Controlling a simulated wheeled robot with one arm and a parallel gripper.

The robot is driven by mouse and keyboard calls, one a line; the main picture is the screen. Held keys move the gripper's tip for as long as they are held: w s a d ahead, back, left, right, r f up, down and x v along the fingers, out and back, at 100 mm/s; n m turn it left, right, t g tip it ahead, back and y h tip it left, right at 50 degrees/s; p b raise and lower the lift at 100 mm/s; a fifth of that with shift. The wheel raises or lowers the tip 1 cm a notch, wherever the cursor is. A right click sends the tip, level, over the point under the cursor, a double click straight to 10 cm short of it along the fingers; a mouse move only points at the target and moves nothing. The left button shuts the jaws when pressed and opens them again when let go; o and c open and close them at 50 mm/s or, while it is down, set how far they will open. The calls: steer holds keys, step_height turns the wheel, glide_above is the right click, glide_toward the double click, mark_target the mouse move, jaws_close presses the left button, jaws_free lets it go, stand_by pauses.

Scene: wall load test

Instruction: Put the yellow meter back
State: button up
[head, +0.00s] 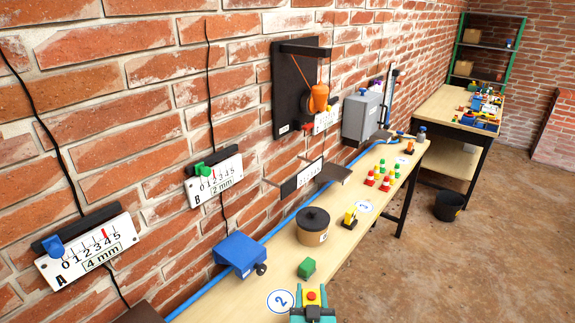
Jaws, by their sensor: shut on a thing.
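My gripper (312,297) is at the bottom edge, beside the round label 2. I cannot tell whether this is the yellow meter. A small yellow-and-black thing (350,217) stands apart on the bench (335,250), near the round label 3, and may also be a meter. The lower part of the held thing is hidden by the gripper and the frame edge.
A green block (306,268) lies just beyond my gripper. A blue box (240,254) and a lidded brown pot (313,226) stand along the bench. Coloured pieces (384,176) stand farther back. Scale boards A (87,250) and B (215,181) hang on the brick wall.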

steer(key=shift+w+d+f+y, duration=0.3)
steer(key=shift+w+d+f, duration=0.25)
steer(key=shift+w, duration=0.2)
steer(key=shift+a, duration=0.1)
steer(key=s+d+f+b, duration=0.2)
steer(key=s+d+f, duration=0.3)
steer(key=d+f, duration=0.3)
steer(key=shift+s+d+f, duration=0.15)
steer(key=shift+d+f, duration=0.05)
steer(key=shift+d, duration=1.1)
